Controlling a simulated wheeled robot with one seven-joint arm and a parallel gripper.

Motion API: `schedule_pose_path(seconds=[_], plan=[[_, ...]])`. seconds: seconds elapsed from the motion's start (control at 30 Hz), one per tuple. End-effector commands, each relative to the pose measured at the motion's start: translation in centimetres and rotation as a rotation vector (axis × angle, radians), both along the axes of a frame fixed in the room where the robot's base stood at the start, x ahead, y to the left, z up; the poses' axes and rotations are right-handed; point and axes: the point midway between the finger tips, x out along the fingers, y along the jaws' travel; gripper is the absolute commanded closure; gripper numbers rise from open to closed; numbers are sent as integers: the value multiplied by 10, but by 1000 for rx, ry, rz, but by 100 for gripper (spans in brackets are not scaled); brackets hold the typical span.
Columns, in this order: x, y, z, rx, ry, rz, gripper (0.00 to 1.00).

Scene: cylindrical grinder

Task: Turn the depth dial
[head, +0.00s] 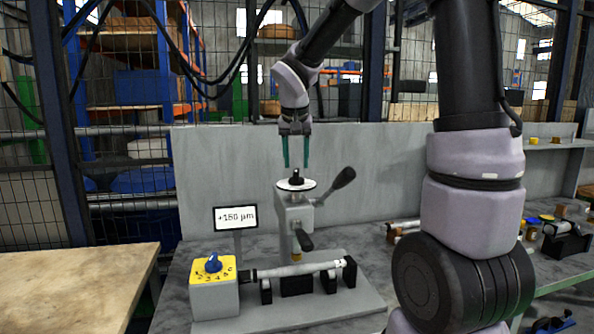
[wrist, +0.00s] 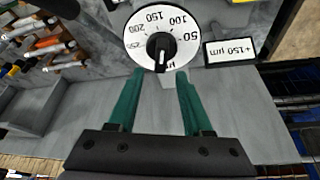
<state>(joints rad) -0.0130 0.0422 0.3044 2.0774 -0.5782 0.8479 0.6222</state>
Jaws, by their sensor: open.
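The depth dial (head: 296,182) is a white disc with a black knob on top of the grey grinder post. In the wrist view the dial (wrist: 172,22) shows numbers including 50, 100, 150, 200 and 250, and its black knob (wrist: 160,47) is upright in the picture. My gripper (head: 296,166) is above the dial, pointing down, with its two green fingers apart and empty. In the wrist view the gripper (wrist: 157,75) has its fingertips near the dial's lower edge, either side of the knob's line. Contact with the knob does not show. A small display (head: 235,218) reads +150 µm.
A black-handled lever (head: 343,178) sticks out right of the dial post, and another handle (head: 304,239) is below. A yellow-topped box with a blue knob (head: 213,265) stands front left beside a horizontal shaft (head: 300,269). A grey panel (head: 400,165) stands behind.

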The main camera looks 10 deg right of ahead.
Motion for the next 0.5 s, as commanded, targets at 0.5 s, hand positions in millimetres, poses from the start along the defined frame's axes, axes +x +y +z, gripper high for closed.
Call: schedule_pose_path(seconds=[0.5], plan=[[13, -4, -34, 0, 0, 0, 50]])
